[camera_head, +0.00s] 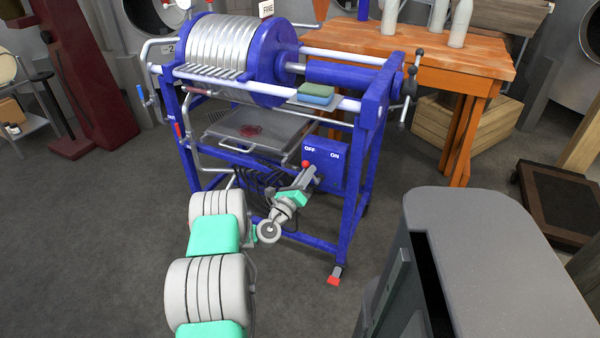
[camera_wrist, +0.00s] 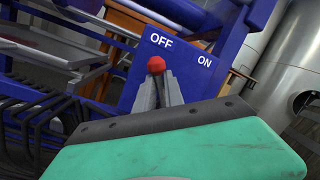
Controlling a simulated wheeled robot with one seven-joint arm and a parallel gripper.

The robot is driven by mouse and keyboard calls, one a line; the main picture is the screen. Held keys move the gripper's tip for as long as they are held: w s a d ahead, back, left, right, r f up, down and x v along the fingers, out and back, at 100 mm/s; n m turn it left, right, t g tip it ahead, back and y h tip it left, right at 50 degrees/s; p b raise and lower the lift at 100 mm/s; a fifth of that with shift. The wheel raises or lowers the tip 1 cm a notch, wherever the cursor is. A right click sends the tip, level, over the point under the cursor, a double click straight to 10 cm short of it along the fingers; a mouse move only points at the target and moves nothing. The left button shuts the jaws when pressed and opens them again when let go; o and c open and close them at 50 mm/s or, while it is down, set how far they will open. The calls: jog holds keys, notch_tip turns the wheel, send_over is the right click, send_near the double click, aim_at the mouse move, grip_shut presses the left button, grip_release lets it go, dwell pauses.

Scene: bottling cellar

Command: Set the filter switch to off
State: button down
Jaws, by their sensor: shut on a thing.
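The blue switch box (camera_head: 334,170) is fixed low on the right side of the blue filter press frame, with white OFF and ON labels. It fills the middle of the wrist view (camera_wrist: 190,72). The red-tipped filter switch (camera_head: 306,164) leans toward the OFF label; its red knob also shows in the wrist view (camera_wrist: 156,64). My gripper (camera_head: 308,174) reaches the box from the lower left. In the wrist view its fingers (camera_wrist: 157,88) are shut on the switch just below the knob. The lever's shaft is hidden behind the fingers.
The filter press (camera_head: 235,60) stands around the switch, with a drip tray (camera_head: 250,135) left of the box and sponges (camera_head: 317,93) above. Black cables or hoses (camera_wrist: 40,130) hang left of my gripper. An orange table (camera_head: 420,60) stands behind.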

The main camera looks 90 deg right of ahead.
jog(key=shift+w+d+r, duration=0.25)
jog(key=shift+w+r, duration=0.1)
jog(key=shift+r, duration=0.25)
jog(key=c, duration=1.6)
grip_release()
jog(key=shift+w, duration=0.1)
jog(key=shift+c, duration=0.2)
jog(key=shift+o, duration=0.8)
jog(key=shift+a+f, duration=0.1)
jog(key=shift+f, duration=0.1)
jog(key=b+v, duration=0.3)
jog(key=v, duration=0.4)
jog(key=shift+a+b, duration=0.4)
jog(key=shift+f, duration=0.15)
